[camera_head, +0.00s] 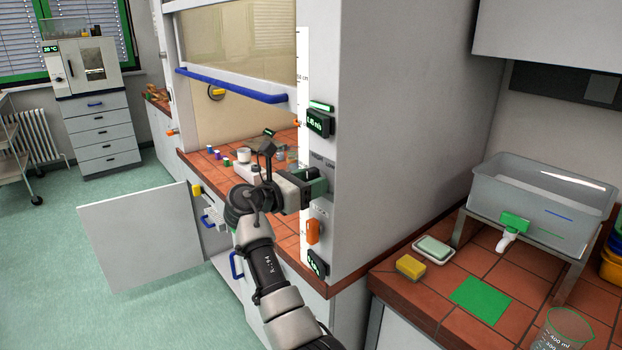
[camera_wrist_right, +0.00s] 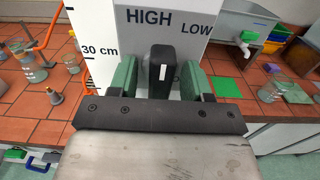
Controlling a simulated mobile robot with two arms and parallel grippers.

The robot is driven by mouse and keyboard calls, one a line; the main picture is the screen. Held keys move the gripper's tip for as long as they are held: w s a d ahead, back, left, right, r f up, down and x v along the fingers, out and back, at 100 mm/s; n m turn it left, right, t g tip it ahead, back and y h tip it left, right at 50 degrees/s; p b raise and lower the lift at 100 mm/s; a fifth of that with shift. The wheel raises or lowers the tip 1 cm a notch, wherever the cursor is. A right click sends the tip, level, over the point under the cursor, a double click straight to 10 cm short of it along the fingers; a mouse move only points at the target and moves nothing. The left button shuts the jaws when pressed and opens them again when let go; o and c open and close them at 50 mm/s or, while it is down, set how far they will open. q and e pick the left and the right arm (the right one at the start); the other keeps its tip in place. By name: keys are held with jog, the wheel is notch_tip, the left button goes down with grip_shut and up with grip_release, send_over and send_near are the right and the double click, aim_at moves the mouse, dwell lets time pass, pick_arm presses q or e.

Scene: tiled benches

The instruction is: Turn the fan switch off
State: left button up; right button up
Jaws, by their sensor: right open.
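The fan switch (camera_wrist_right: 161,70) is a black knob with a white mark, on a light panel (camera_wrist_right: 135,45) lettered HIGH and LOW. In the right wrist view the mark is upright and sits below and between the two words. My right gripper (camera_head: 312,188) is open at the front post of the fume hood (camera_head: 385,130). In the wrist view its green fingers (camera_wrist_right: 161,82) stand on either side of the knob, with slim gaps visible. The head view hides the knob behind the gripper. My left gripper is not in view.
The post carries displays (camera_head: 319,123) and an orange handle (camera_head: 314,231) below the gripper. A cabinet door (camera_head: 140,240) stands open at lower left. A grey basin (camera_head: 540,195), a yellow sponge (camera_head: 411,266) and a green square (camera_head: 481,299) are on the right bench.

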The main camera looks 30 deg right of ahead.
jog(key=shift+d, duration=0.1)
jog(key=c, duration=0.6)
jog(key=shift+m, duration=0.3)
jog(key=m, duration=0.2)
jog(key=shift+f+m+b, duration=0.1)
jog(key=shift+m+b, duration=0.2)
jog(key=shift+b, duration=0.05)
jog(key=m+b, duration=0.1)
jog(key=m, duration=0.2)
jog(key=shift+m, duration=0.4)
jog(key=m+b, duration=0.4)
jog(key=m, duration=0.1)
jog(key=shift+f, duration=0.15)
jog(key=m+b, duration=0.3)
jog(key=m, duration=0.2)
jog(key=shift+m+b, duration=0.35)
jog(key=shift+m, duration=0.05)
